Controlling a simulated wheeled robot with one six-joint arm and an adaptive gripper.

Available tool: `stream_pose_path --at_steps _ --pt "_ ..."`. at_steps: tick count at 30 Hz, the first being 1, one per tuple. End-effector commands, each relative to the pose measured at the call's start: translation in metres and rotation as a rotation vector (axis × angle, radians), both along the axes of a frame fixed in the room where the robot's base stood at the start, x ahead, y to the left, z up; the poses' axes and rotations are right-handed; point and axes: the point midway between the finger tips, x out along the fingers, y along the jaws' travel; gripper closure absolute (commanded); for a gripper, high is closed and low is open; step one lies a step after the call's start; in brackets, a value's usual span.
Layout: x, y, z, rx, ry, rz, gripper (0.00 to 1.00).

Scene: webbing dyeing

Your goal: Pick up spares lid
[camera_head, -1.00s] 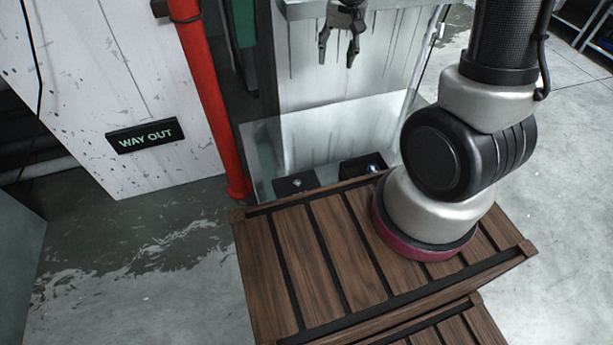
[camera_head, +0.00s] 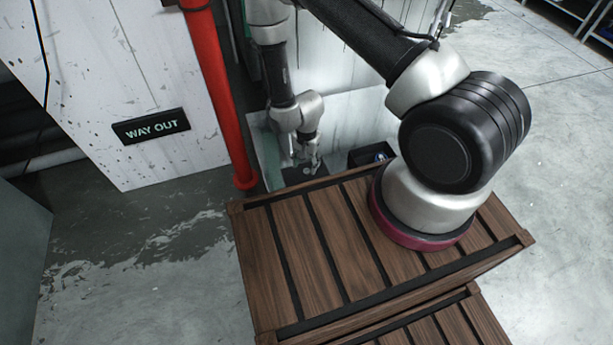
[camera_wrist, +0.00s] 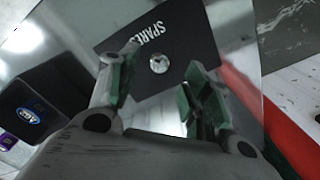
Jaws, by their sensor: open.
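The spares lid (camera_wrist: 182,40) is a flat black plate with "SPARES" lettering and a round metallic knob (camera_wrist: 159,63). In the wrist view it lies ahead of my gripper (camera_wrist: 157,82), with the knob between the two open fingers. The fingers have green inner pads, and I see nothing gripped. In the head view my gripper (camera_head: 308,160) reaches down over the lid (camera_head: 296,174) behind the wooden crate. My arm hides part of the lid there. Whether the fingers touch the knob, I cannot tell.
A black box with a blue-and-white badge (camera_wrist: 28,115) stands beside the lid; it also shows in the head view (camera_head: 361,158). A red pipe (camera_head: 220,100) and a white panel with a "WAY OUT" sign (camera_head: 151,127) stand left. The slatted wooden crate (camera_head: 285,250) is in front.

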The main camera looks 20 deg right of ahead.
Motion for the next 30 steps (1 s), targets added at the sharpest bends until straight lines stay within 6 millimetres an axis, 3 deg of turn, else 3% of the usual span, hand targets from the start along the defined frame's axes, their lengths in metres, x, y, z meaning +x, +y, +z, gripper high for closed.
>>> stream_pose_path --at_steps 9,18,26,30 --pt "-0.001 0.0 -0.046 0.0 0.001 0.001 0.51" --pt "0.0 0.0 -0.052 0.001 0.001 0.001 0.51" --pt "0.0 0.0 -0.052 0.001 0.001 0.001 0.98" --pt "0.0 0.0 -0.052 0.001 0.001 0.001 1.0"
